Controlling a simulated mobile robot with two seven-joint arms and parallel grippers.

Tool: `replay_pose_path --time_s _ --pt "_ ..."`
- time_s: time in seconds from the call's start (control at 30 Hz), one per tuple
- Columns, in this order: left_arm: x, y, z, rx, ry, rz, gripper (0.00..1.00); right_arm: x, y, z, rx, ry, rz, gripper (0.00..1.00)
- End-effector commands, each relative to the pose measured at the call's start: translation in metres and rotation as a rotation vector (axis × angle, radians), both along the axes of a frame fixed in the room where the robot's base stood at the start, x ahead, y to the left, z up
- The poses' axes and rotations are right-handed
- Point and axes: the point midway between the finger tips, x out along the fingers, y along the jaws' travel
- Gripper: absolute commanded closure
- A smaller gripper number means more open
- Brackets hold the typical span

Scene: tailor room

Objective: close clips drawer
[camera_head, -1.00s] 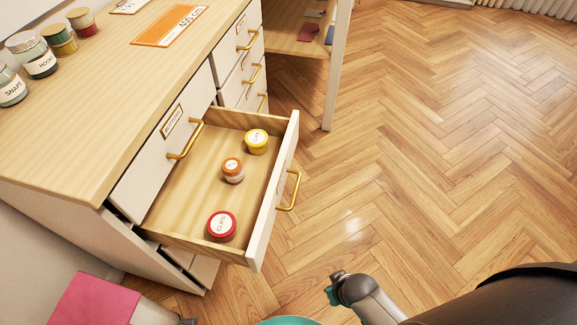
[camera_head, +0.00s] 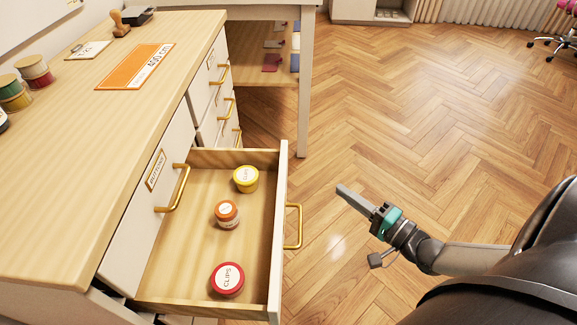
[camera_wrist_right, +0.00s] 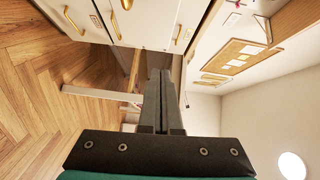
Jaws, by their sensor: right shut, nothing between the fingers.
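The clips drawer (camera_head: 278,225) is pulled out of the wooden-topped cabinet in the head view. Its brass handle (camera_head: 298,227) is on the white front, which faces right. Inside are a red-lidded jar labelled CLIPS (camera_head: 227,280), an orange-lidded jar (camera_head: 227,214) and a yellow-lidded jar (camera_head: 246,179). My right gripper (camera_head: 342,189) is shut and empty, to the right of the drawer front and apart from it, its fingers pointing up and left. In the right wrist view its fingers (camera_wrist_right: 161,80) are together. My left gripper is not in view.
A closed drawer with a brass handle (camera_head: 181,188) sits above the open one. More closed drawers (camera_head: 215,90) and a desk leg (camera_head: 304,100) stand beyond. The desktop (camera_head: 90,150) carries an orange card (camera_head: 136,67) and spools. The wooden floor (camera_head: 430,120) at right is clear.

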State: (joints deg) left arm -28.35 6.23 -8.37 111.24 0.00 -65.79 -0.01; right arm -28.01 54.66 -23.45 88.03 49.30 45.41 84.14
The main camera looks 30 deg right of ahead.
Motion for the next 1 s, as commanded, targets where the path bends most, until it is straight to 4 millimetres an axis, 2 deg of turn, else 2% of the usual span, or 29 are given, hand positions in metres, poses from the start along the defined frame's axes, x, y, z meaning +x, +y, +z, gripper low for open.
replay_pose_path --time_s 0.1,0.27,0.57,0.93,1.0 --pt "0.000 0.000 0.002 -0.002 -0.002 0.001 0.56 0.001 -0.005 0.008 0.046 -0.022 -0.004 1.00" --pt "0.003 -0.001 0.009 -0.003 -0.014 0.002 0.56 0.012 -0.003 0.009 0.055 -0.027 -0.006 1.00" --pt "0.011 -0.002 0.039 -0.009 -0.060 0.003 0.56 0.052 0.007 0.008 0.053 -0.027 -0.005 1.00" --pt "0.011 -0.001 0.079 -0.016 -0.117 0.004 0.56 0.099 0.018 0.008 0.052 -0.027 -0.005 1.00" --pt "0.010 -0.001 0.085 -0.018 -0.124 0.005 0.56 0.105 0.030 0.008 0.058 -0.025 -0.005 1.00"
